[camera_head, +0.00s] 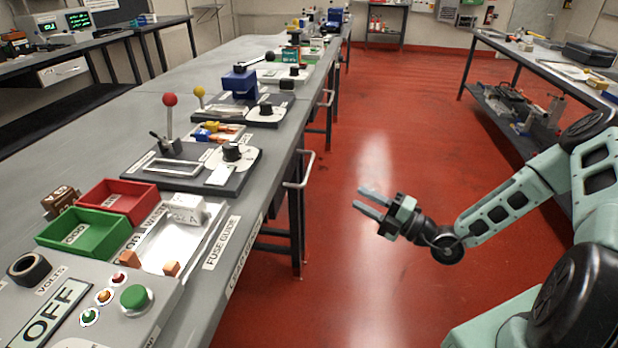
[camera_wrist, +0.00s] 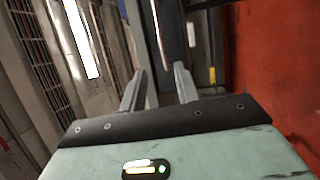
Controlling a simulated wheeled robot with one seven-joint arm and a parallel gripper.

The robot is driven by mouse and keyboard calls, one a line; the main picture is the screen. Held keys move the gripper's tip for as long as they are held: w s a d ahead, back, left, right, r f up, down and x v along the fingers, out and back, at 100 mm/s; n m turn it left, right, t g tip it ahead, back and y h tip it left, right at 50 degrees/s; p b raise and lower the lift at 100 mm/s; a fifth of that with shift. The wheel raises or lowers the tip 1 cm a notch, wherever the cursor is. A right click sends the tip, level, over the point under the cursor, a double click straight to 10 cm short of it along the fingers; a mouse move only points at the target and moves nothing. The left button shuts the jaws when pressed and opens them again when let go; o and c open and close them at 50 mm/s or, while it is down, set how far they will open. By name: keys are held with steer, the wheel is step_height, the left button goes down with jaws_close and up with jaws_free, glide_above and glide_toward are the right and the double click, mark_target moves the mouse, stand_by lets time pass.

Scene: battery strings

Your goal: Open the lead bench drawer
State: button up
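The long grey bench (camera_head: 262,205) runs away from me on the left. Two pale bar handles show on its aisle side: a nearer handle (camera_head: 301,170) and a farther handle (camera_head: 327,97). The drawer fronts are seen too edge-on to tell how far they stand out, and I cannot tell which is the lead bench drawer. My gripper (camera_head: 368,201) is over the red floor, right of the nearer handle and apart from it. In the wrist view my gripper (camera_wrist: 160,74) shows two grey fingers apart with nothing between them.
Green (camera_head: 85,232) and red (camera_head: 118,197) trays, a control box (camera_head: 75,305) and lever fixtures stand on the bench. Another bench (camera_head: 560,72) with a loaded lower shelf stands at right. The red aisle floor (camera_head: 385,130) is clear. A dark bench (camera_head: 75,85) is at back left.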

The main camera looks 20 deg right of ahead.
mark_target(309, 167)
steer(key=shift+m+h, duration=0.3)
steer(key=x, duration=1.7)
steer(key=shift+w+d+r, duration=0.15)
steer(key=shift+w+d, duration=0.1)
steer(key=shift+w, duration=0.05)
jaws_close()
